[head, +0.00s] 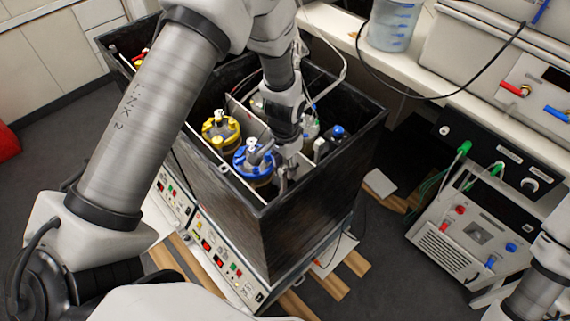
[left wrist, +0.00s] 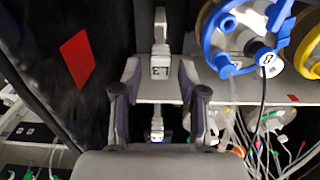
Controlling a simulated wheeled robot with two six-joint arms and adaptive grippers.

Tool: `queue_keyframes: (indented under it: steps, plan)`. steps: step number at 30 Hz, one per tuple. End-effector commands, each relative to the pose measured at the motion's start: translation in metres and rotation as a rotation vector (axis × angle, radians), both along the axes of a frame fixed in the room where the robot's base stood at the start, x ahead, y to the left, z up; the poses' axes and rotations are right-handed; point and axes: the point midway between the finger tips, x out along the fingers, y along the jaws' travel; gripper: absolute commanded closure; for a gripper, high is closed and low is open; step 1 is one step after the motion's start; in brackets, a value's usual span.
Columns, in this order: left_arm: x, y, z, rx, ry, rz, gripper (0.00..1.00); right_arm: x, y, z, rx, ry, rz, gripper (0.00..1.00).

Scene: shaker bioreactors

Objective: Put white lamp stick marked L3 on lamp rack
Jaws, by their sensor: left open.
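The white lamp stick marked L3 (left wrist: 160,70) shows in the left wrist view, its label upside down. My left gripper (left wrist: 159,97) is open, one finger on each side of the stick's line, with no clear contact. In the head view the left gripper (head: 287,172) reaches down inside the black box, beside the blue-ringed vessel. I cannot make out the stick for sure there. A pale ledge (left wrist: 146,92) crosses behind the stick; I cannot tell whether it is the lamp rack. My right gripper is out of view.
The black box (head: 305,225) has high walls close around the gripper. A blue-ringed vessel (head: 253,172) and a yellow-ringed vessel (head: 220,130) stand inside, with cables and tubes nearby. A control unit (head: 473,235) is at the right.

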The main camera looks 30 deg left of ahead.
Motion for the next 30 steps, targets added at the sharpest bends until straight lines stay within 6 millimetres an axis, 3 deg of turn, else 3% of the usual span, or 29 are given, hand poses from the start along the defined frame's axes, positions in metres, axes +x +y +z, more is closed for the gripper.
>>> queue_keyframes:
  steps: [9, 19, 20, 23, 30]
  plan:
    - [-0.001, 0.000, -0.054, -0.001, 0.001, 0.000, 0.58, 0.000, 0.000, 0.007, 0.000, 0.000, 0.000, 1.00]
    - [0.000, 0.000, -0.063, -0.001, 0.000, 0.000, 0.58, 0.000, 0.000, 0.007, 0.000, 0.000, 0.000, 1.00]
    - [0.000, 0.000, -0.063, -0.001, 0.000, 0.000, 0.65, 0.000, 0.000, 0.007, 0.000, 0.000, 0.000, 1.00]
    - [0.000, 0.000, -0.063, -0.001, 0.000, 0.000, 1.00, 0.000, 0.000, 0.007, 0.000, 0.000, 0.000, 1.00]
    - [0.000, 0.000, -0.062, -0.001, -0.001, 0.000, 1.00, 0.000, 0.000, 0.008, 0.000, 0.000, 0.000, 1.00]
